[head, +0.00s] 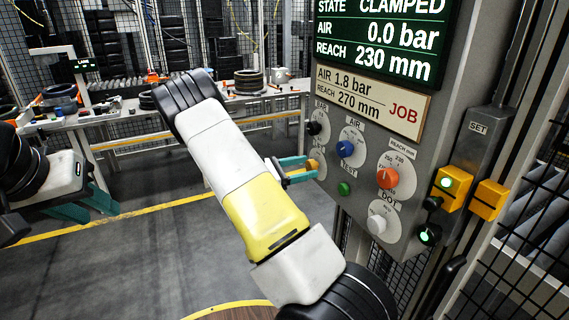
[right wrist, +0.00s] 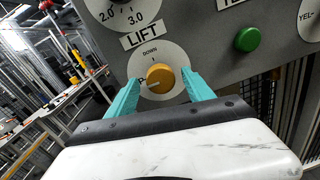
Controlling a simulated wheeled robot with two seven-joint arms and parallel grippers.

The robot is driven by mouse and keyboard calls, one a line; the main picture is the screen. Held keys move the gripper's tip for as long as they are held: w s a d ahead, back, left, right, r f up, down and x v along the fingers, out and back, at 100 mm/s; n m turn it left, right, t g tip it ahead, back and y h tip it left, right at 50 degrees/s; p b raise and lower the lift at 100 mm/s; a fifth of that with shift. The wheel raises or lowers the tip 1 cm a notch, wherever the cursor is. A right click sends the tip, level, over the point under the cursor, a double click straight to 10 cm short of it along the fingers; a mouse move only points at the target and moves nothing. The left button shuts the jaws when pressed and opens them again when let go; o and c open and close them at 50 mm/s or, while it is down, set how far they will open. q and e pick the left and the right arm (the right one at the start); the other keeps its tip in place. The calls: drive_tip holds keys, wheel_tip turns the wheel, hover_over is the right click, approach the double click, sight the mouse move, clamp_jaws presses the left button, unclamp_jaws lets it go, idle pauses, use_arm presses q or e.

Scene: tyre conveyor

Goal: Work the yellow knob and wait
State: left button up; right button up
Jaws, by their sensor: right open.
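The yellow knob (right wrist: 160,78) sits on a round white dial marked LIFT, with DOWN printed above the knob. My right gripper (right wrist: 160,88) is open, with one teal finger on each side of the knob; I cannot tell whether they touch it. In the head view my right gripper (head: 312,167) reaches the panel's lower left, and the knob is mostly hidden by its fingers. The screen (head: 380,35) reads CLAMPED, air 0.0 bar, reach 230 mm. The job card (head: 365,100) reads air 1.8 bar, reach 270 mm. My left gripper (head: 92,210) is open and empty at the left.
The panel also holds a blue AIR knob (head: 345,149), an orange REACH knob (head: 388,178), a green TEST button (head: 344,188) and a white DOT knob (head: 377,223). Yellow SET boxes (head: 452,187) stand at the right. Workbenches with tyres (head: 249,81) are behind.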

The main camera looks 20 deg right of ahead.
clamp_jaws()
